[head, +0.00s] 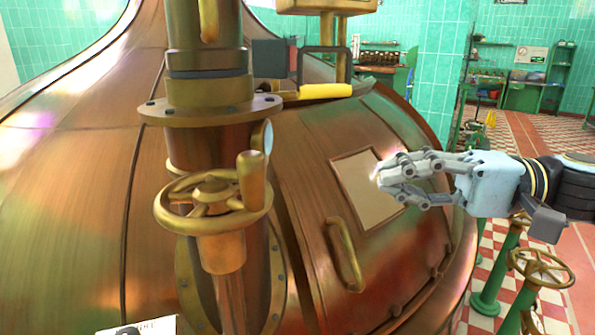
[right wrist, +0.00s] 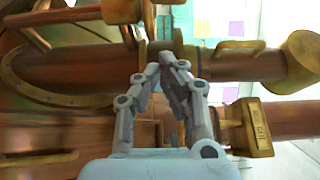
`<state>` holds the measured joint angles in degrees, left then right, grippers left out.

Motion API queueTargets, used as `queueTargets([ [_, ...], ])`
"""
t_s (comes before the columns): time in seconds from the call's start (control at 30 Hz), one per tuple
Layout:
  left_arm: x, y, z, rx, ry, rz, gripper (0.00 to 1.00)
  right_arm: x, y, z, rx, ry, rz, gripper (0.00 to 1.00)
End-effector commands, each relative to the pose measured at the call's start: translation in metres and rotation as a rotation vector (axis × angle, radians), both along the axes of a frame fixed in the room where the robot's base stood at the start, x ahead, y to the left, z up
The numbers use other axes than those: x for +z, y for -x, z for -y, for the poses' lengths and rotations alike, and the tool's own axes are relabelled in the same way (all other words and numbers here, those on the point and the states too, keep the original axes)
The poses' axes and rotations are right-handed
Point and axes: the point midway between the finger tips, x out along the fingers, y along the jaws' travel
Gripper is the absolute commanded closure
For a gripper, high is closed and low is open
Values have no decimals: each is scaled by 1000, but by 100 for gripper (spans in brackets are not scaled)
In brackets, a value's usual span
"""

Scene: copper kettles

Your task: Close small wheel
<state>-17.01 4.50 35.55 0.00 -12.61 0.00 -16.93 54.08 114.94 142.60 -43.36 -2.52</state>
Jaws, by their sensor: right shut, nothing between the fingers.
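A small brass handwheel (head: 172,212) with spokes and an upright knob handle sits on the copper pipe at the left middle of the head view. My right gripper (head: 383,178) is in front of the kettle's hatch, well to the right of the wheel and apart from it. Its fingers are shut and empty. In the right wrist view, the fingertips (right wrist: 162,62) meet in front of a horizontal-looking copper pipe. Brass bars at the top left there may be part of the wheel, cut off by the edge. My left gripper is not in view.
The copper kettle (head: 80,190) fills the left and middle. Green-stemmed valves with brass wheels (head: 541,267) stand at the lower right on the checkered floor.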

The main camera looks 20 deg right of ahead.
Motion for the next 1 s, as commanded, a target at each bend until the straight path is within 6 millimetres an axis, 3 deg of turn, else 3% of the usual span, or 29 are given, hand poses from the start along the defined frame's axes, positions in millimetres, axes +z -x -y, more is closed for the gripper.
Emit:
queueTargets([
  [0.1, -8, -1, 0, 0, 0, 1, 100, -1, -8, -14, -4, -5, 8, 100],
  [0.57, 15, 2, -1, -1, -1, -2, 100, 4, -42, -80, -6, -9, 1, 100],
  [0.8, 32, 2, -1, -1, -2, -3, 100, 2, -32, -111, -4, -3, -2, 100],
  [1.0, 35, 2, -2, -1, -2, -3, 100, 0, -29, -118, -5, 1, 0, 100],
])
